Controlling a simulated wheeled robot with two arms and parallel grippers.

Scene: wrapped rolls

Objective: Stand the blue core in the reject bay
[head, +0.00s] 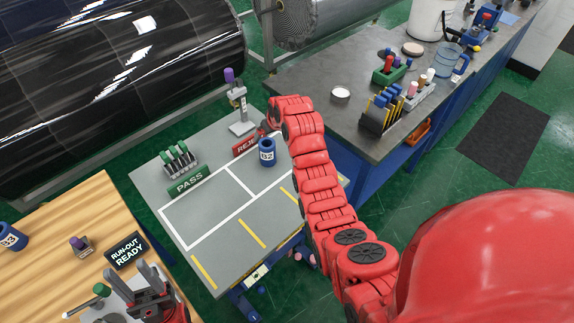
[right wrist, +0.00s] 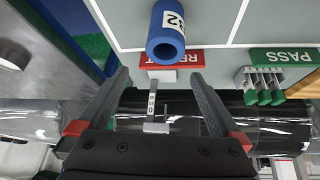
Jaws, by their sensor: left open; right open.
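A blue core (head: 267,152) with a white label stands upright on the grey table (head: 215,271), in the white-lined bay by the red REJECT sign (head: 244,145). In the right wrist view the core (right wrist: 166,38) is just beyond my right gripper (right wrist: 160,78), whose fingers are open and empty. The core partly covers the sign there. In the head view my right arm reaches over the table's right edge, and its fingers are mostly hidden. My left gripper (head: 150,285) is open and empty over the wooden table. A second blue core (head: 11,237) is at the left edge.
A green PASS sign (head: 188,181) and a rack with green handles (head: 178,158) stand at the table's left. A grey stand with a purple top (head: 240,108) is behind the REJECT sign. A RUN-OUT READY sign (head: 127,250) is on the wooden table. The PASS bay is clear.

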